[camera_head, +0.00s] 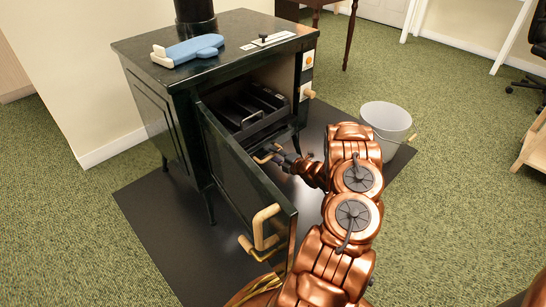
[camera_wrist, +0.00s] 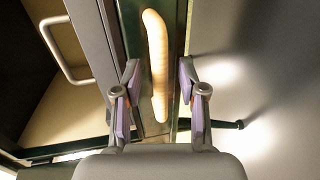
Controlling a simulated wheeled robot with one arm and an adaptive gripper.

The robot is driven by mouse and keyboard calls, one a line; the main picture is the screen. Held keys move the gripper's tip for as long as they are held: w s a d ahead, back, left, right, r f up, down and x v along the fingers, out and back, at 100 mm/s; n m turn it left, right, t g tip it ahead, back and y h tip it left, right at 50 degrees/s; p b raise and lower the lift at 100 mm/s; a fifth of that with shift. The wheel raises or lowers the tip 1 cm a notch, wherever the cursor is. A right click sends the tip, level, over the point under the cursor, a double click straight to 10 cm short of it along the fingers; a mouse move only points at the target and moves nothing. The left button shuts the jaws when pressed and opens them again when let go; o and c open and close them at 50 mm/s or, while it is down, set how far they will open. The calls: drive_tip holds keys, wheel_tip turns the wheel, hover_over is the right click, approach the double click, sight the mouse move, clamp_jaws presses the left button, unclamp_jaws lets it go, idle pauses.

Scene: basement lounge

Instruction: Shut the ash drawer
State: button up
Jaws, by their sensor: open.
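The dark green stove (camera_head: 168,110) stands in the middle of the head view with its large door (camera_head: 240,180) swung open. Low on its front is a tan handle (camera_head: 265,154), apparently the ash drawer's. In the wrist view this handle (camera_wrist: 157,60) is on a narrow green front (camera_wrist: 135,20). My gripper (camera_head: 287,163) is at this handle in the head view. In the wrist view my gripper (camera_wrist: 160,100) is open, with a finger on each side of the handle's lower end and gaps between. How far the drawer stands out is hard to tell.
A black tray (camera_head: 245,105) with a metal handle sits inside the stove. The open door with its tan handle (camera_head: 262,228) stands left of my arm. A white bucket (camera_head: 387,122) stands right on the dark floor plate (camera_head: 165,225). A blue-and-white object (camera_head: 187,50) lies on top.

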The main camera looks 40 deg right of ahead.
drive_tip(key=shift+w+f, duration=0.1)
drive_tip(key=shift+w, duration=0.45)
drive_tip(key=shift+a, duration=0.1)
clamp_jaws()
